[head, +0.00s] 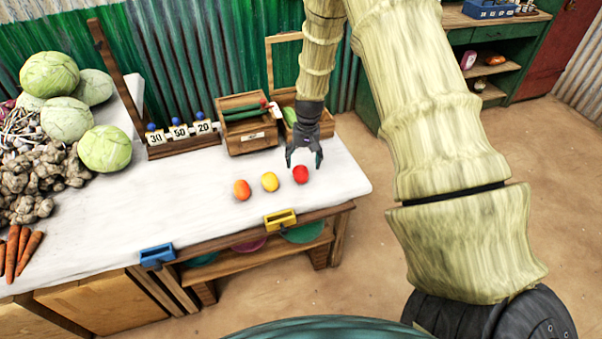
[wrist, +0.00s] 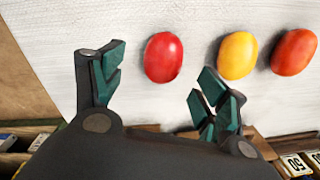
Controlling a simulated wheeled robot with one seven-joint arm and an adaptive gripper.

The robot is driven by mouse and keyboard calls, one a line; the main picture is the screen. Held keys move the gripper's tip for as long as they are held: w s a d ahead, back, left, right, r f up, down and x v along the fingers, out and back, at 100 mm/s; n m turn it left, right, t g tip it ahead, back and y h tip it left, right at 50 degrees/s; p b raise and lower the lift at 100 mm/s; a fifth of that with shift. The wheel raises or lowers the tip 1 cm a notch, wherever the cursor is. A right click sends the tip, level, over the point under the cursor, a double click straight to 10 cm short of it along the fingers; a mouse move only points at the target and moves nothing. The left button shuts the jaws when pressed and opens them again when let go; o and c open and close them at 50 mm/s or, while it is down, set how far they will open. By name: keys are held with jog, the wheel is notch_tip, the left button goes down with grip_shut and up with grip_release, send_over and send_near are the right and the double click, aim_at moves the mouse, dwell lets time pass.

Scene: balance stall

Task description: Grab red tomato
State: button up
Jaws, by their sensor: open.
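The red tomato (head: 300,174) lies on the white table top, rightmost in a row with a yellow tomato (head: 270,181) and an orange-red one (head: 241,190). In the wrist view the red tomato (wrist: 163,57) is just beyond the fingertips, roughly between their lines, with the yellow one (wrist: 238,56) and the orange-red one (wrist: 294,52) to its right. My gripper (head: 304,158) is open and empty, just behind the red tomato in the head view. Its two fingers (wrist: 160,88) show apart in the wrist view. I see no finger touching the tomato.
Behind my gripper stand wooden boxes (head: 247,119) and number cards (head: 180,132). Cabbages (head: 103,149), ginger-like roots and carrots (head: 22,249) fill the left of the table (head: 180,215). Blue (head: 157,254) and yellow (head: 281,218) holders sit at the front edge. The table top around the tomatoes is clear.

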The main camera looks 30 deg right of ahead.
aim_at(301, 169)
jog(key=shift+w+a+f+p, duration=0.15)
jog(key=shift+f+p, duration=0.2)
jog(key=shift+f, duration=0.55)
jog(key=shift+s+a+f+p, duration=0.1)
jog(key=shift+f+p, duration=0.2)
jog(key=shift+f, duration=0.6)
jog(key=shift+w+a+f+p, duration=0.15)
jog(key=shift+f+p, duration=0.2)
jog(key=shift+f, duration=0.55)
jog(key=shift+s, duration=0.1)
jog(key=c, duration=1.1)
